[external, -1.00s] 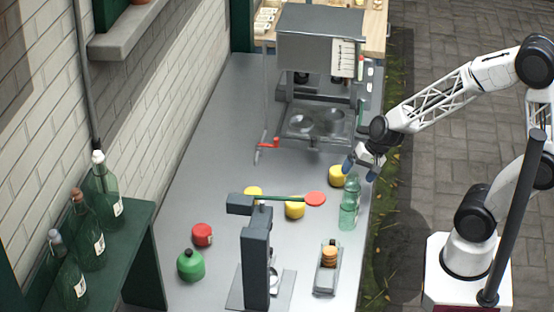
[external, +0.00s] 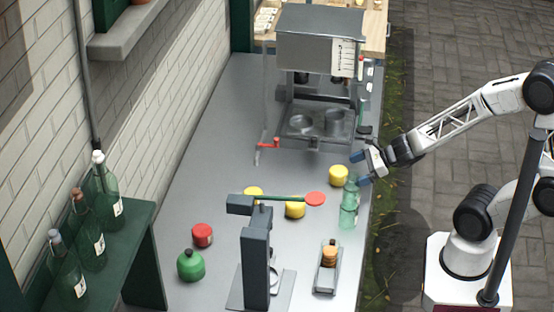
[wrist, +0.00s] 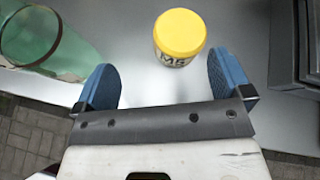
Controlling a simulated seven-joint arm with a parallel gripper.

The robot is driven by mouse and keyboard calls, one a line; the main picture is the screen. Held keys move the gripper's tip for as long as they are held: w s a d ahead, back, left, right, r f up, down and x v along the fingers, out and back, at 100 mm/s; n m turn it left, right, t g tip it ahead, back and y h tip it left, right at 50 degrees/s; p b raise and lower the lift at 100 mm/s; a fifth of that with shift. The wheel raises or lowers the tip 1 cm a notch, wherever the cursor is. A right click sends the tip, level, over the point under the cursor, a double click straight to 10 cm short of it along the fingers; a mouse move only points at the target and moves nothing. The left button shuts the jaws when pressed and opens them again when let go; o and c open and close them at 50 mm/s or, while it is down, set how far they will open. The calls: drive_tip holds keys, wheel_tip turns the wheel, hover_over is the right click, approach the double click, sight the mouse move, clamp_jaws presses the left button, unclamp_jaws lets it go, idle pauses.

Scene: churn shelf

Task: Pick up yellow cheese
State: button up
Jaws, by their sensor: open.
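A yellow round cheese (external: 338,175) with a label on its side stands near the right edge of the grey counter. It also shows in the wrist view (wrist: 180,35), just beyond the fingertips and between their lines. My gripper (external: 360,169) is open and empty at the counter's right edge, right of the nearest yellow cheese. Its blue fingers (wrist: 165,78) are spread apart, touching nothing that I can see.
A clear green bottle (external: 349,204) stands close to the gripper, at the left in the wrist view (wrist: 35,35). A grey machine (external: 318,80) stands behind. A dark post (external: 256,260), a red round (external: 202,235) and a green pot (external: 190,265) are farther forward.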

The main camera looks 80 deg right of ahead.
sight(338, 173)
drive_tip(key=d+m, duration=0.1)
drive_tip(key=m, duration=0.1)
drive_tip(key=d+m+t+h, duration=0.1)
drive_tip(key=shift+m+t, duration=0.3)
drive_tip(key=shift+m, duration=0.1)
drive_tip(key=shift+x, duration=1.3)
drive_tip(key=shift+f, duration=0.1)
drive_tip(key=shift+x, duration=2.55)
drive_tip(key=shift+a+f, duration=0.1)
drive_tip(key=shift+f, duration=0.05)
drive_tip(key=shift+s, duration=0.1)
drive_tip(key=shift+c, duration=0.5)
drive_tip(key=c, duration=1.1)
drive_tip(key=shift+o, duration=0.2)
